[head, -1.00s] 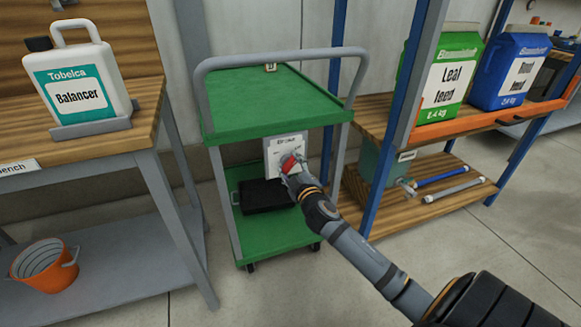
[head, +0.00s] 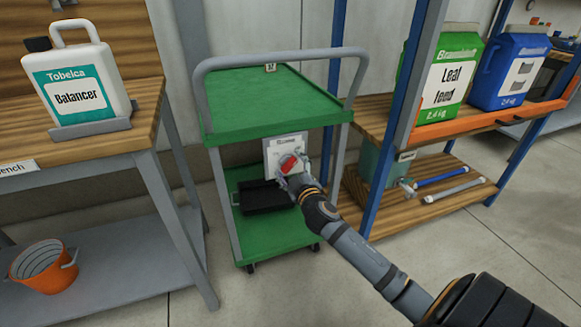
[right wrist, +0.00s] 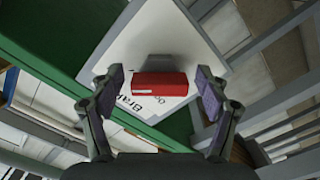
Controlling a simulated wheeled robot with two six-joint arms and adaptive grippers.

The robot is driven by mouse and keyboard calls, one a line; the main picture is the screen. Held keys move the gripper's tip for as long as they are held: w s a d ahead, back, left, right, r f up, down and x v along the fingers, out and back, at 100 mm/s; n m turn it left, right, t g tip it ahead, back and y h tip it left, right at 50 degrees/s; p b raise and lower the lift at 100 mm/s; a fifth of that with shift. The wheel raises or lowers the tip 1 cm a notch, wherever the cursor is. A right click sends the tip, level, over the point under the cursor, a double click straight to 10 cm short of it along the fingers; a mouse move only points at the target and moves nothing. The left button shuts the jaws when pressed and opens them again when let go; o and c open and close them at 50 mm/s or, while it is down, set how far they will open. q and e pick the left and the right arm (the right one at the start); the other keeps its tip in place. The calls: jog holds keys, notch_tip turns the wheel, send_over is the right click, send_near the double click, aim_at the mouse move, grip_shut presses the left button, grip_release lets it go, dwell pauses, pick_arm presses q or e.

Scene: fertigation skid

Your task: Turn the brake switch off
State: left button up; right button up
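The brake switch's red handle (head: 288,163) sits on a white plate (head: 271,148) at the green cart. My right gripper (head: 291,175) is right in front of it and covers part of it. In the right wrist view the red handle (right wrist: 160,88) lies between my two fingers (right wrist: 159,92), with a small gap on each side. The fingers are open. The handle lies askew to the edges of the white plate (right wrist: 150,38), whose printed text is partly hidden. My left gripper is not in view.
The green cart (head: 262,105) has a grey push handle and a black tray (head: 262,197) on its lower shelf. A bench with a Balancer jug (head: 78,85) stands left.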

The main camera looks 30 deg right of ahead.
jog(key=v, duration=1.2)
dwell(0.3)
